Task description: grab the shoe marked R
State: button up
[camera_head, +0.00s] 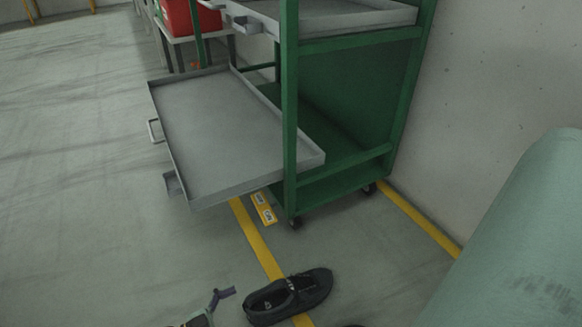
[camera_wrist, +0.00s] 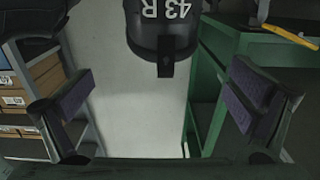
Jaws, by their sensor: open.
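A black shoe (camera_head: 288,296) shows low in the head view, with its opening toward the left and its toe toward the right. In the wrist view the shoe (camera_wrist: 163,25) is at the top centre, with "43 R" in white on its heel and a loop below the marking. I cannot tell what supports it. My gripper (camera_wrist: 163,105) is open, its two purple-padded fingers wide apart, with nothing between them. The shoe's heel lies ahead of the gap, apart from the pads. In the head view part of my gripper (camera_head: 217,298) shows just left of the shoe.
A green trolley (camera_head: 291,120) with a pulled-out grey tray (camera_head: 215,125) stands behind the shoe. A red bin (camera_head: 190,17) is at the back. The wrist view shows shelved boxes (camera_wrist: 40,80) at left. A dark shape at its top left is unclear.

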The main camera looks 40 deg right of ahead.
notch_tip(320, 180, down, 3)
jog(key=shift+r+b, duration=0.15)
jog(key=shift+b, duration=0.4)
jog(key=shift+d, duration=0.2)
send_near(292, 293)
jog(key=d, duration=0.1)
jog(key=w+d+f, duration=0.1)
jog(key=d+f, duration=0.1)
jog(key=shift+w+d+f+b, duration=0.2)
jog(key=shift+w+d+b, duration=0.1)
jog(key=shift+w, duration=0.1)
jog(key=shift+a, duration=0.1)
jog(key=c, duration=2)
